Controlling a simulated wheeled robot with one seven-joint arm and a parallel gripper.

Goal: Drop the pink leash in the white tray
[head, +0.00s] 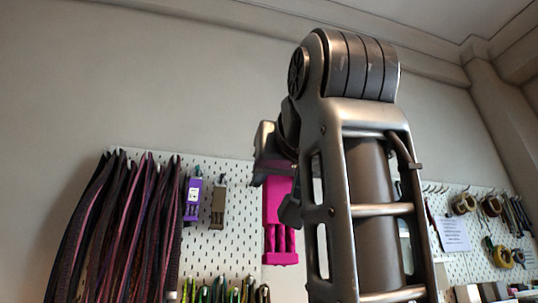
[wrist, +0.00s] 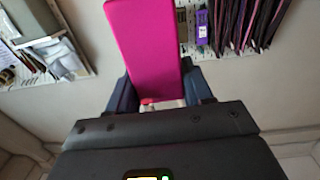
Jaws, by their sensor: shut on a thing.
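The pink leash (head: 279,208) hangs from my gripper (head: 272,182) in the head view, high in front of the pegboard wall. It looks like a flat bright pink strap with a few stubby ends at the bottom. In the wrist view the pink leash (wrist: 145,45) fills the top middle, between the two dark fingers of my gripper (wrist: 158,95), which are shut on it. My arm hides part of the gripper in the head view. I cannot make out a white tray for certain in either view.
A white pegboard (head: 230,232) carries dark and pink cords (head: 115,225) at left, a purple tag-like item (head: 193,198) and an olive one (head: 218,206). At right hang tape rolls (head: 492,206) and a paper note (head: 453,232). The wall above is bare.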

